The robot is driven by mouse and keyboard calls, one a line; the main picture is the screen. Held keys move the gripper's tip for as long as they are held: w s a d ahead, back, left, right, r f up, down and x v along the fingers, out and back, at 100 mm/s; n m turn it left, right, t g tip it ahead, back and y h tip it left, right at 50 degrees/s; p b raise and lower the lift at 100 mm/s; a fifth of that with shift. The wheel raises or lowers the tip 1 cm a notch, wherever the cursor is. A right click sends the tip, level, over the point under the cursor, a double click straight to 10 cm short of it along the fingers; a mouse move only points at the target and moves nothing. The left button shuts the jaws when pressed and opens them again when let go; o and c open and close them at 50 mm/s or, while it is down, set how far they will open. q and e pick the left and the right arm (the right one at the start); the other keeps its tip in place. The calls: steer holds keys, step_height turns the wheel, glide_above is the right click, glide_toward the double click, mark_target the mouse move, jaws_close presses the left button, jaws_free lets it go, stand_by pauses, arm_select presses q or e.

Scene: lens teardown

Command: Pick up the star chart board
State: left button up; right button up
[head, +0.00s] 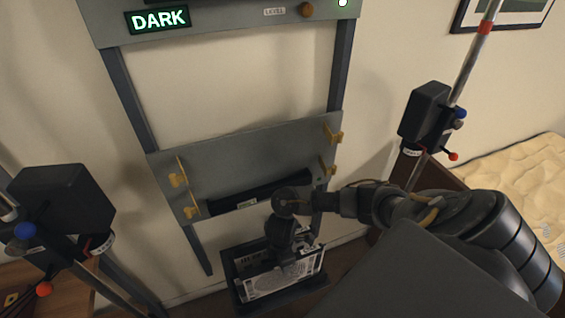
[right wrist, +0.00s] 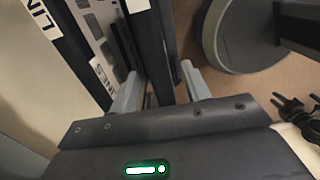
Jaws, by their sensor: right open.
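A dark open rack (head: 237,292) stands low, below the grey frame, and holds upright boards. The front board (head: 285,279) is white with a fine dark oval pattern and barcode-like marks at its edges. I cannot tell whether it is the star chart board. Another dark-edged board with a white label (head: 250,262) stands behind it, partly hidden by my arm. My right gripper (head: 292,256) points down over the rack. In the right wrist view its fingers (right wrist: 160,88) are apart, with a dark upright edge (right wrist: 155,45) between them; contact is unclear. My left gripper is out of view.
The grey frame has a plate (head: 250,150) with yellow clips and a dark slotted ledge (head: 262,192). A lit DARK sign (head: 158,19) is above. Black lamp units on poles stand left (head: 62,205) and right (head: 424,112). A round grey base (right wrist: 240,35) is near my right gripper.

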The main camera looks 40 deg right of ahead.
steer(key=f, duration=0.3)
steer(key=shift+d+f, duration=0.2)
steer(key=shift+f, duration=0.05)
jaws_close()
